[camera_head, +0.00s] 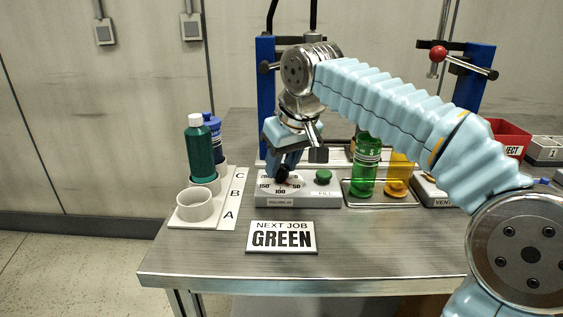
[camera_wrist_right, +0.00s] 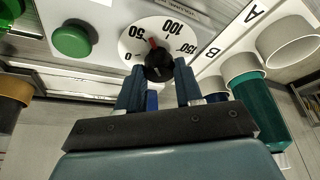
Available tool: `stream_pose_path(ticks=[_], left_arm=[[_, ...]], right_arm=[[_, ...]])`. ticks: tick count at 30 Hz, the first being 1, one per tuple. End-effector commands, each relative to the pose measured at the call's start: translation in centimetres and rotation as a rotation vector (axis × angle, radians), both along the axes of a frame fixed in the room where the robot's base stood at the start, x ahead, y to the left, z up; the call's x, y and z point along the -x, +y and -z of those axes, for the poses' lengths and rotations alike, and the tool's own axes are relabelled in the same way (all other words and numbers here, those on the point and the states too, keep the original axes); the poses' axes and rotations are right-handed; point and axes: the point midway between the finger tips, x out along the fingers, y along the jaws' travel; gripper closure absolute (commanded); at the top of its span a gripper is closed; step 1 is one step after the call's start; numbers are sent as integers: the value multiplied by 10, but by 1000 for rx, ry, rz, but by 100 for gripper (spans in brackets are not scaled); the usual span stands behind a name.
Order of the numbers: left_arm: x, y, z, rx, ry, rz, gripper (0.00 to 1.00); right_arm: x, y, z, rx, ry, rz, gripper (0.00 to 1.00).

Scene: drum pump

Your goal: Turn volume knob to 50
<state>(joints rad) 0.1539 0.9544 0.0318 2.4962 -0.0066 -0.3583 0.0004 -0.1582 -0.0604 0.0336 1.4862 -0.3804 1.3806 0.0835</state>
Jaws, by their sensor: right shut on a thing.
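The black volume knob (camera_wrist_right: 159,66) sits on a round white dial (camera_wrist_right: 128,44) marked 0, 50, 100 and 150. Its red pointer shows in the right wrist view between 50 and 100, nearer 50. My right gripper (camera_wrist_right: 159,82) is shut on the knob, with one finger on each side. In the head view my right gripper (camera_head: 282,172) comes down from above onto the white control box (camera_head: 325,201) and covers part of the dial. My left gripper is not in view.
A green button (camera_head: 323,177) is right of the dial. A green bottle (camera_head: 199,148) stands in the lettered rack (camera_head: 228,208) at left. A tray (camera_head: 378,201) holds green and yellow containers. A "NEXT JOB GREEN" sign (camera_head: 282,237) lies in front; the table's front edge is clear.

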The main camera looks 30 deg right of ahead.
Motion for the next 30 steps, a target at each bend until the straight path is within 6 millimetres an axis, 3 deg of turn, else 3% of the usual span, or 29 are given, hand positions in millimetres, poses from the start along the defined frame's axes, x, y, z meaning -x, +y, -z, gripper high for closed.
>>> stream_pose_path(ticks=[12,30], left_arm=[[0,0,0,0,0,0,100],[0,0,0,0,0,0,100]], right_arm=[[0,-2,0,0,0,-253,95],[0,-2,0,2,0,-320,95]])
